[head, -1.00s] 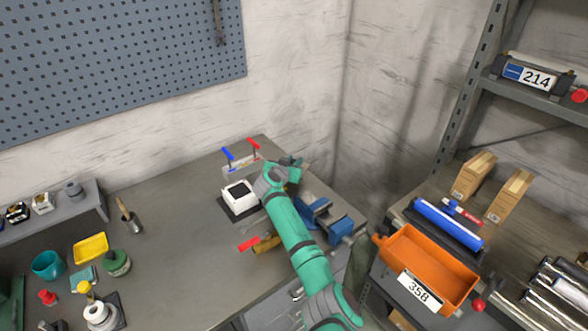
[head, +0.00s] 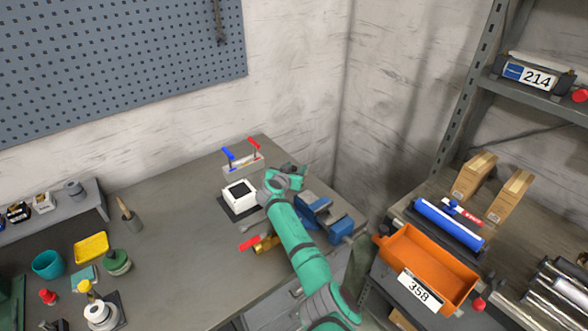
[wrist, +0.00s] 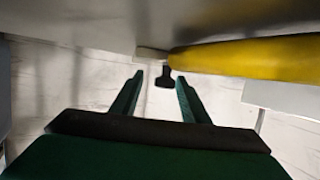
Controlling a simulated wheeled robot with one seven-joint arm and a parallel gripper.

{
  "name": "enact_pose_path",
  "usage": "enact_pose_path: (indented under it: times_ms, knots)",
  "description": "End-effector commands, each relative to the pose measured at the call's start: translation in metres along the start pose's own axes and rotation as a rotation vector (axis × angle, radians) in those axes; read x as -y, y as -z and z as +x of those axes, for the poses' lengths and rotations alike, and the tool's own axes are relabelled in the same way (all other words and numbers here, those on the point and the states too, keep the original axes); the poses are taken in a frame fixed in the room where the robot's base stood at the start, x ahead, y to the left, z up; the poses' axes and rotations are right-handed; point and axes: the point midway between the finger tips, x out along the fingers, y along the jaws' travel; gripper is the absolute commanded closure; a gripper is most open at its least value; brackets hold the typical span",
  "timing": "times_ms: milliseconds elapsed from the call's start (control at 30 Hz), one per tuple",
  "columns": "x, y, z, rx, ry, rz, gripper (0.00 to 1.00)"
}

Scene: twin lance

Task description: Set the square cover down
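A white square piece with a dark square middle (head: 238,193) lies on a black square pad (head: 229,212) near the back of the bench; I take it for the square cover. It looks flat and level. My gripper (head: 299,169) is just right of it and apart from it, partly hidden by my own wrist. In the wrist view my two green fingers (wrist: 160,78) stand apart with a gap between them. A small dark T-shaped piece (wrist: 166,79) shows in that gap, seemingly beyond the fingertips; I cannot tell what it is. The square cover is not recognisable in the wrist view.
A stand with blue and red handles (head: 243,163) is behind the pad. A blue vise (head: 325,216) is to the right, under my arm. A brass part with a red handle (head: 265,244) lies in front. The bench left of the pad is mostly clear.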

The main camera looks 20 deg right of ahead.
Motion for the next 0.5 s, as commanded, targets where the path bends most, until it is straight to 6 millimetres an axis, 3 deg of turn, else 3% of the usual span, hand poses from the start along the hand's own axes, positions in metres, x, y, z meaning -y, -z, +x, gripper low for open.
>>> enact_pose_path:
  times_ms: [267, 500]
  knots:
    - [0.004, 0.0, -0.005, 0.002, 0.005, -0.001, 0.59]
    - [0.004, 0.0, -0.03, 0.002, 0.006, 0.0, 0.59]
